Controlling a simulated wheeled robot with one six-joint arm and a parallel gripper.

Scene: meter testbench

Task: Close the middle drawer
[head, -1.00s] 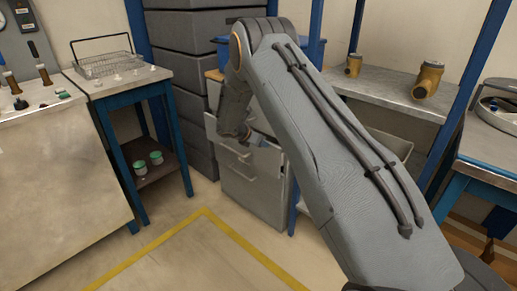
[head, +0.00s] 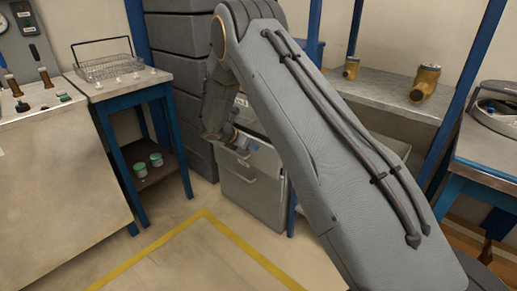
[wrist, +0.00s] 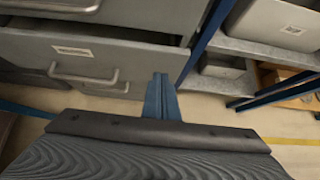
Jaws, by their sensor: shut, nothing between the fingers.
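The grey drawer cabinet (head: 255,195) stands behind my arm in the head view. Its middle drawer (head: 264,158) is partly hidden by my arm. In the wrist view the middle drawer (wrist: 130,60) has a label and a bar handle (wrist: 83,75), and a dark gap above its front shows that it is partly open. My gripper (wrist: 161,82) is shut and empty, its blue fingers at the right part of the drawer front. I cannot tell whether they touch it. In the head view my gripper (head: 242,146) is small and partly hidden at the drawer front.
A blue side table (head: 130,85) with a wire basket (head: 108,65) stands left of the cabinet. A shelf (head: 385,92) with brass meter parts (head: 425,82) is on the right, beside blue posts (head: 312,35). The floor (head: 200,250) in front is clear.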

